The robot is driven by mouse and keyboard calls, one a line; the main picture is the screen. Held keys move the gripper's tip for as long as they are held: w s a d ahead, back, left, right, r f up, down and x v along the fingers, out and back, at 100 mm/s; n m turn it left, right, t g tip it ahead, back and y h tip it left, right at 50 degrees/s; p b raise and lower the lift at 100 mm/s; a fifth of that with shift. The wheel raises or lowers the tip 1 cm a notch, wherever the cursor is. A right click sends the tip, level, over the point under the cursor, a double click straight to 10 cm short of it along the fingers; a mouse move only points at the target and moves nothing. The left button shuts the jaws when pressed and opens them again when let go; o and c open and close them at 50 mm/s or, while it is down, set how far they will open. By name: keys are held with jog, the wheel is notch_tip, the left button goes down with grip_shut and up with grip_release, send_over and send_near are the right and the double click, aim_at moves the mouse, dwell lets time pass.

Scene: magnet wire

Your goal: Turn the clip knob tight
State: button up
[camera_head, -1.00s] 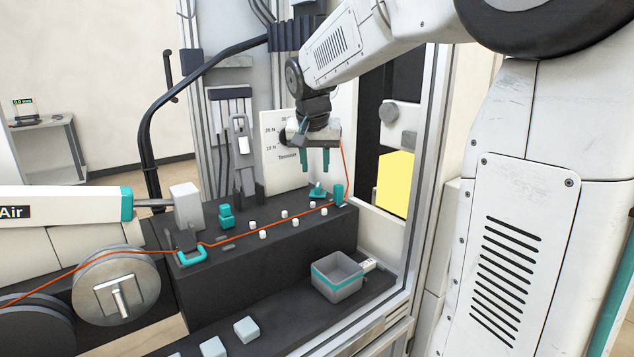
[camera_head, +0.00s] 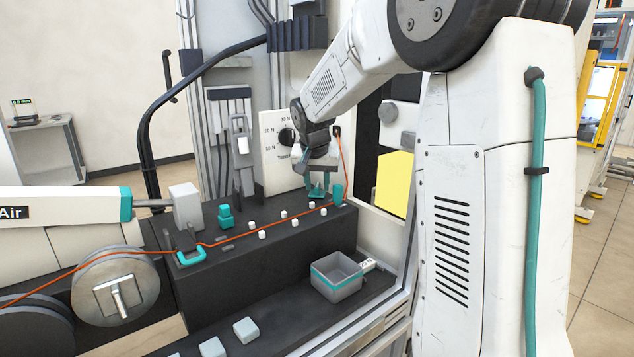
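The clip knob, a small teal part on the far right of the dark bench top, is now mostly hidden at my gripper's fingertips. My gripper (camera_head: 318,187) points straight down with its teal fingers at the knob. Fingers and knob have the same colour and merge, so I cannot tell whether the fingers are closed on it. The orange wire (camera_head: 265,228) runs across the bench from the left, past the teal loop guide (camera_head: 191,259), to the teal post (camera_head: 339,193), just right of my gripper. From there it rises towards the tension panel (camera_head: 273,165).
Several small white pegs stand along the wire, one (camera_head: 262,235) near the middle. A stacked teal part (camera_head: 224,215) stands behind it. A grey bin (camera_head: 336,288) and pale blocks (camera_head: 246,330) sit on the lower shelf.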

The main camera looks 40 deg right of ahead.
grip_shut()
jog(key=shift+n, duration=0.5)
jog(key=n, duration=0.1)
jog(key=n+t+y, duration=0.1)
jog(key=n, duration=0.1)
jog(key=shift+s+d+n, duration=0.1)
jog(key=shift+d+n, duration=0.05)
jog(key=shift+n, duration=0.15)
jog(key=n+y, duration=0.2)
jog(key=n, duration=0.2)
jog(key=shift+n, duration=0.3)
grip_release()
